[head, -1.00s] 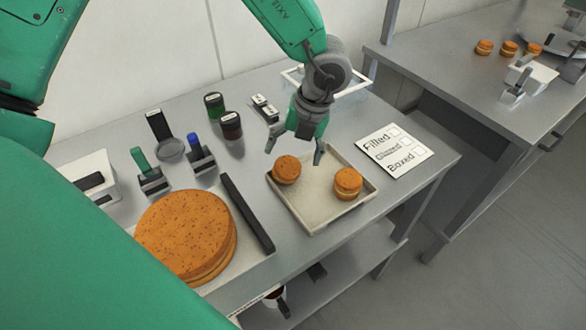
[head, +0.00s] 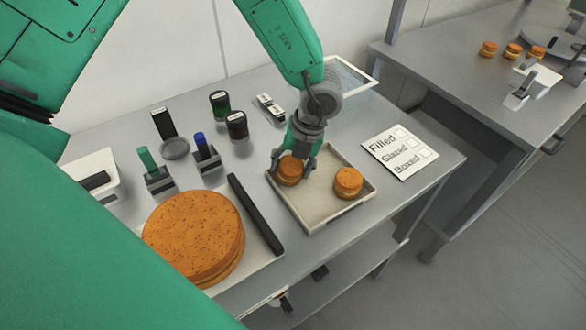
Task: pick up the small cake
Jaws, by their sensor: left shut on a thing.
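Two small round orange-brown cakes sit in a shallow pale square tray (head: 318,221). My left gripper (head: 291,172) is down at the tray's left part, with its fingers on both sides of the left small cake (head: 289,171), shut on it. The cake looks to be at tray level; I cannot tell whether it touches the tray floor. The other small cake (head: 348,183) stands free on the right side of the tray. My right gripper is not in view.
A large round cake (head: 193,235) sits on a board left of the tray, with a long dark bar (head: 255,214) between them. Jars, stamps and a dish stand behind. A card (head: 400,152) reading Filled, Glazed, Boxed lies right of the tray. More small cakes (head: 512,51) are on another table.

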